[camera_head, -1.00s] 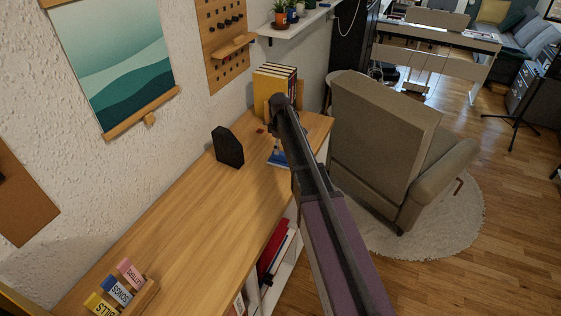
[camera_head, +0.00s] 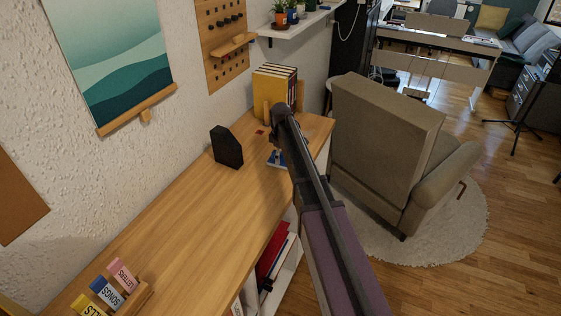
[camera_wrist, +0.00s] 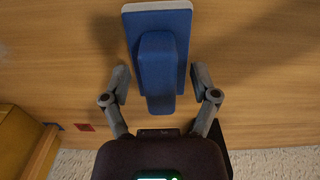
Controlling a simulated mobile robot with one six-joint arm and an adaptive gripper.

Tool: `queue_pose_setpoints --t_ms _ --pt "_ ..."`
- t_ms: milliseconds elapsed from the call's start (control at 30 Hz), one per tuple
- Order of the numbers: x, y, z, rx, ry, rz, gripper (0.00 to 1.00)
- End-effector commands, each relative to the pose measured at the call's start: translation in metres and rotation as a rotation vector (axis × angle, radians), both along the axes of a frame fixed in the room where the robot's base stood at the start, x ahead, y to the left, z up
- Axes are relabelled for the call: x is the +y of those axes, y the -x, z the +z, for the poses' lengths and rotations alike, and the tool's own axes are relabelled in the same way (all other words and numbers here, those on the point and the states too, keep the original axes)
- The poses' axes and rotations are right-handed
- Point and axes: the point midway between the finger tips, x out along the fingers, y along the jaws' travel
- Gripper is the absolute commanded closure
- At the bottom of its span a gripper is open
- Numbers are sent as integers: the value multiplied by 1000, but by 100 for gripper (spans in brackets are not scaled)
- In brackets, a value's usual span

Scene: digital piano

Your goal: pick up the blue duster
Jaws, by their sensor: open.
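The blue duster (camera_wrist: 157,62) lies on the wooden cabinet top, with a blue grip on a flat blue body and a pale edge at its far end. In the wrist view my gripper (camera_wrist: 164,82) is open, with one finger on each side of the duster's near end. A gap shows between each finger and the duster. In the head view only a small blue part of the duster (camera_head: 274,158) shows beside my arm, which hides the rest and the fingers.
A black bookend-like block (camera_head: 227,147) stands to the left of the duster. Yellow books (camera_head: 273,92) stand behind, near the wall. Small labelled blocks (camera_head: 112,285) sit in a holder at the near end. The middle of the wooden top (camera_head: 185,225) is clear.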

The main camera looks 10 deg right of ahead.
Motion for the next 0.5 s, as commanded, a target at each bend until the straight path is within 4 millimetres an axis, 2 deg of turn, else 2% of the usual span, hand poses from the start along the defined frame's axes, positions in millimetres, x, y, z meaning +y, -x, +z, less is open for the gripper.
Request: queue_pose_setpoints --t_ms 267,367,500 --pt "0 0 0 0 0 0 23" --pt "0 0 0 0 0 0 47" --pt "1 0 0 0 0 1 88"
